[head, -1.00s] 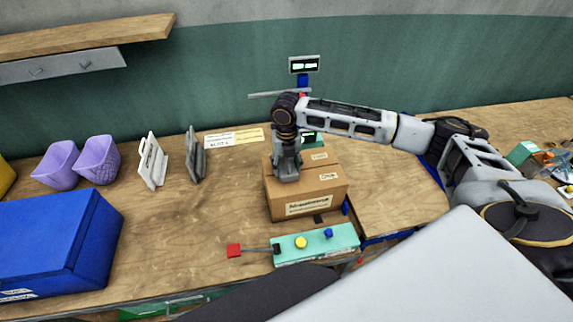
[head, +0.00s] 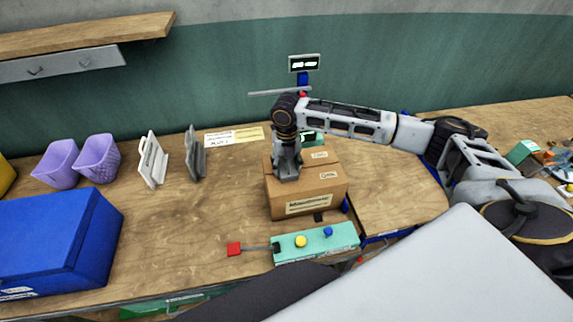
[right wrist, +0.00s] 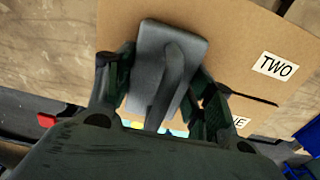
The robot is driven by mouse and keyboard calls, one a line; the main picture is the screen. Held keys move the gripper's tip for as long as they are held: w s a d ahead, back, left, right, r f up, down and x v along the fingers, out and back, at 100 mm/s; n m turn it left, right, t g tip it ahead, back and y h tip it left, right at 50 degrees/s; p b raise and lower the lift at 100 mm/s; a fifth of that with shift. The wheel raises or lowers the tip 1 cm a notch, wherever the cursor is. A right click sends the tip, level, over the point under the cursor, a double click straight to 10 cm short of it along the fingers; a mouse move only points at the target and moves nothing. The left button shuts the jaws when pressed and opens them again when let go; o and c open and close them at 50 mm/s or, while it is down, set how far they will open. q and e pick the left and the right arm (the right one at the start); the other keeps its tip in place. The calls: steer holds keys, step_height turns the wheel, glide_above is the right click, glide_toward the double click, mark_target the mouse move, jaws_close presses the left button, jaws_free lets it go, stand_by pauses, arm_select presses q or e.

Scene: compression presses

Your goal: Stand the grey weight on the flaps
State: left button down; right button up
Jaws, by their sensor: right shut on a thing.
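The grey weight (right wrist: 150,38) is a flat plate with an upright grip. My right gripper (right wrist: 160,82) is shut on it, with a finger on each side. The brown cardboard box (head: 308,205) stands on the table, and its flaps (right wrist: 235,38) carry labels, one reading "TWO". In the head view my right gripper (head: 287,172) points down over the left part of the box top and mostly hides the weight. The weight is at the flaps or just above them; I cannot tell whether it touches. My left gripper is not in view.
A teal panel (head: 340,239) with yellow and blue buttons and a red-ended lever (head: 234,249) lies in front of the box. A press column with a display (head: 304,63) stands behind. Grey (head: 195,155) and white (head: 151,160) stands, purple bins (head: 97,158) and a blue case (head: 45,235) are left.

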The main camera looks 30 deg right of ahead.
steer(key=shift+w+r, duration=0.1)
steer(key=o, duration=1.6)
steer(key=shift+s+f, duration=0.2)
steer(key=shift+f, duration=0.05)
steer(key=shift+w+r, duration=0.1)
steer(key=shift+r, duration=6.1)
steer(key=shift+f, duration=0.1)
